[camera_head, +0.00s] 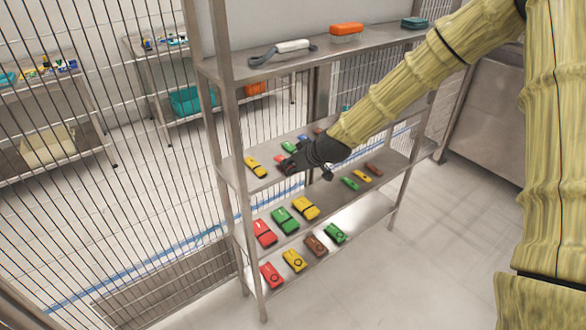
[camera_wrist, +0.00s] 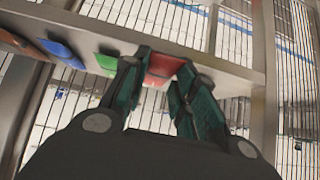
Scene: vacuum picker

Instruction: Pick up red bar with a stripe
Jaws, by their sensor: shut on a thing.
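A red bar (camera_head: 280,159) lies at the middle shelf between a yellow bar and a green bar. My gripper (camera_head: 289,166) reaches it from the right and hides part of it. In the wrist view the red bar (camera_wrist: 163,67) shows between the two fingers of my gripper (camera_wrist: 166,71), which are shut on it. It is at the shelf edge; I cannot tell whether it is clear of the surface. Its markings are too small to make out. Another red bar (camera_head: 264,233), with a dark stripe across it, lies on the lower shelf.
A yellow bar (camera_head: 256,166) and a green bar (camera_head: 289,147) lie close on either side of the held bar. The metal rack's upper shelf (camera_head: 262,69) is above my gripper, and its front post (camera_head: 226,150) stands to the left. Several coloured bars fill the lower shelf.

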